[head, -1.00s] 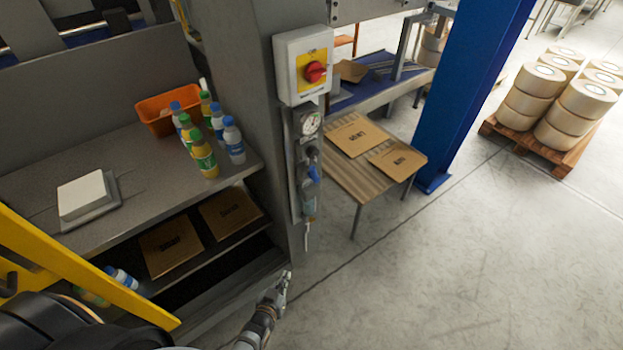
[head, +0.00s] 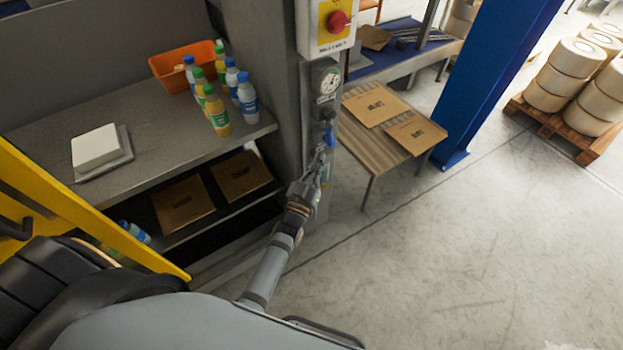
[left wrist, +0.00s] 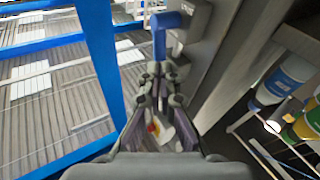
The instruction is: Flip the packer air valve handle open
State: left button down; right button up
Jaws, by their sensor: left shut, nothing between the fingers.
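The packer air valve handle (head: 330,136) is a small blue lever on the air unit, below the round pressure gauge (head: 329,80) on the grey column. In the left wrist view the blue handle (left wrist: 166,32) stands just beyond the fingertips, its bent top reaching right to a grey body. My left gripper (head: 320,158) is shut and empty, just below the handle in the head view. In the left wrist view its fingertips (left wrist: 158,72) point at the handle's lower end; whether they touch it I cannot tell. My right gripper is not in view.
A white switch box with a red knob (head: 338,21) is above the gauge. Bottles (head: 216,112) and an orange bin (head: 180,66) stand on the shelf at left. A yellow bar (head: 90,215) crosses the left foreground.

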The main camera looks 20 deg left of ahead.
aim_at(330, 136)
pick_arm(q)
jog(key=b+x, duration=0.1)
jog(key=x, duration=0.3)
jog(key=shift+w+r, duration=0.1)
jog(key=shift+w, duration=0.35)
jog(key=r+g+p, duration=0.1)
jog(key=p, duration=0.3)
jog(key=w+r+m+g+p, duration=0.1)
jog(key=p, duration=0.3)
jog(key=shift+w+d+r+m, duration=0.1)
jog(key=shift+d+m, duration=0.2)
jog(key=shift+g+p, duration=0.3)
jog(key=shift+p, duration=0.25)
jog(key=shift+f, duration=0.25)
